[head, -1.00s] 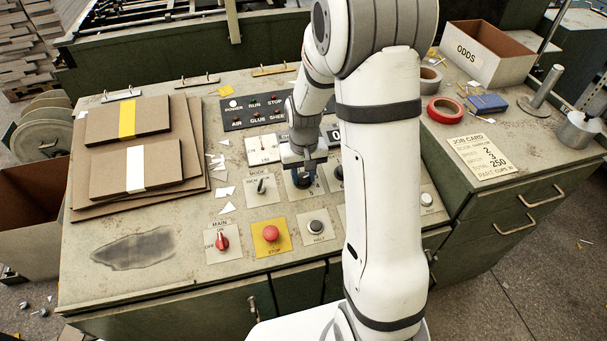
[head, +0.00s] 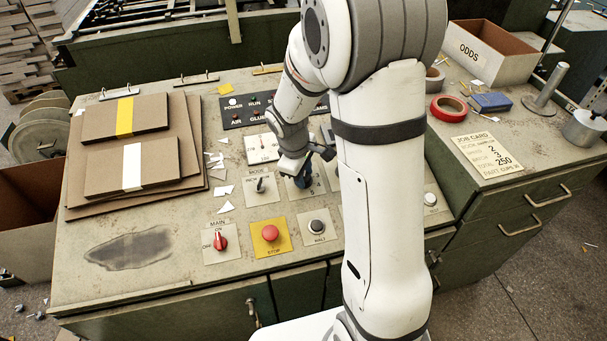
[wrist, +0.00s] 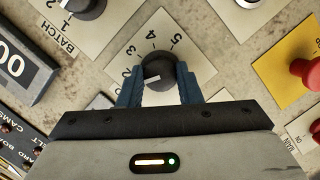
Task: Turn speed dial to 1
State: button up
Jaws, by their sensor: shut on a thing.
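The speed dial (wrist: 160,72) is a round dark knob with a pale pointer on a cream plate (wrist: 190,50). In the wrist view the numerals 2 to 5 show around its left and upper side. The pointer aims left and slightly down, near the 2 or just below it; the left finger hides the area where 1 may be. My gripper (wrist: 160,92) is shut on the dial, with one blue finger on each side. In the head view my gripper (head: 303,181) is down at the panel and mostly hides the dial.
The mode switch (head: 261,185) sits just left of my gripper. The red stop button (head: 270,233) and halt button (head: 317,226) are in front. The batch dial (wrist: 88,6) and a counter (wrist: 18,68) are close by. Cardboard stacks (head: 130,168) lie at left.

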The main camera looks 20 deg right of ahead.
jog(key=n+t, duration=0.1)
jog(key=n, duration=0.3)
jog(key=shift+n+h, duration=0.3)
dwell(0.4)
jog(key=o, duration=1)
jog(key=shift+c, duration=0.2)
jog(key=v, duration=0.8)
jog(key=shift+f, duration=0.1)
jog(key=s+r+m+y, duration=0.1)
jog(key=s+r+m, duration=0.3)
jog(key=s+m, duration=0.3)
jog(key=s+d+r+m+y, duration=0.1)
jog(key=s+r+m, duration=0.3)
jog(key=s+m, duration=0.3)
jog(key=s, duration=0.3)
jog(key=shift+s+d+t+y, duration=0.2)
jog(key=shift+d+t+y, duration=0.1)
jog(key=shift+y, duration=0.1)
